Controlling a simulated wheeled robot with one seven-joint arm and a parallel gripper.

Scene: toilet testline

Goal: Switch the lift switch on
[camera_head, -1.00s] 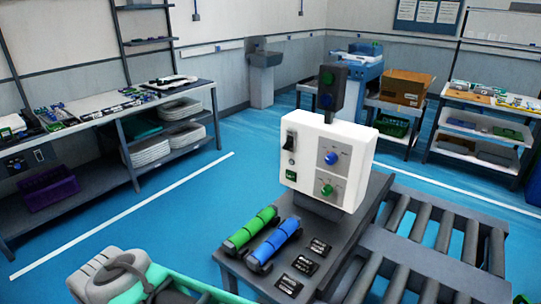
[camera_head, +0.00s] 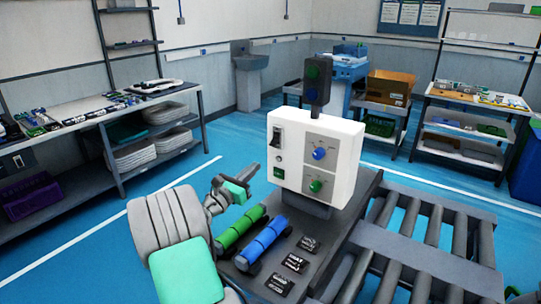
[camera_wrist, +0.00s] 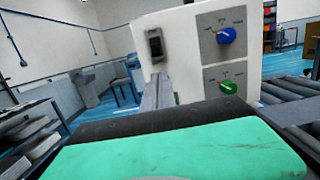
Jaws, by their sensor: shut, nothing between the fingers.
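A white control box (camera_head: 319,157) stands on the grey bench. Its front has a dark rocker switch (camera_head: 277,137) at upper left, a blue knob (camera_head: 319,153) and a green knob (camera_head: 316,186). The labels are too small to read, so I cannot tell which is the lift switch. In the wrist view the rocker switch (camera_wrist: 155,45), blue knob (camera_wrist: 227,36) and green knob (camera_wrist: 229,87) are all visible. My gripper (camera_head: 252,170) is shut and empty, left of the box's front. In the wrist view its fingers (camera_wrist: 157,88) point up just below the rocker switch, apparently apart from it.
A green cylinder (camera_head: 241,228) and a blue cylinder (camera_head: 265,243) lie on the bench below the box. Several small black labelled blocks lie beside them. A signal tower (camera_head: 317,82) rises behind the box, and a roller conveyor (camera_head: 432,228) runs at right.

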